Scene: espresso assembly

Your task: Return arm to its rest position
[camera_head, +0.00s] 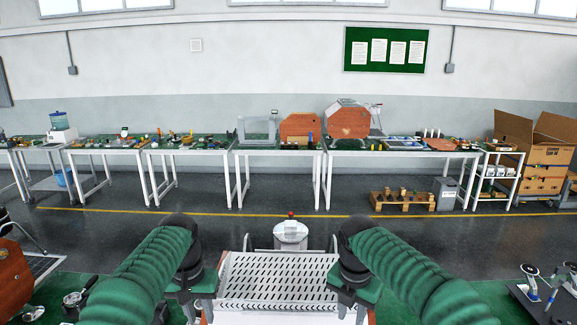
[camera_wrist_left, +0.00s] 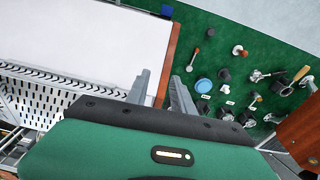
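My left arm, in a green ribbed sleeve, comes in from the left in the head view. Its gripper (camera_head: 201,309) hangs fingers-down beside the left edge of a perforated metal tray (camera_head: 275,278). In the left wrist view the left gripper's fingers (camera_wrist_left: 160,82) are apart, with nothing between them. My right gripper (camera_head: 352,309) hangs fingers-down at the tray's right edge in the head view. Its fingers look apart and empty. Both arms are held in a roughly mirrored pose. The lower ends of the grippers are close to the picture's bottom edge.
A grey lidded canister (camera_head: 290,235) stands behind the tray. A portafilter (camera_head: 75,298) lies at the left; a black board with tools (camera_head: 541,296) is at the right. The wrist view shows knobs and small parts on a green mat (camera_wrist_left: 255,45). Open floor (camera_head: 440,240) lies beyond.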

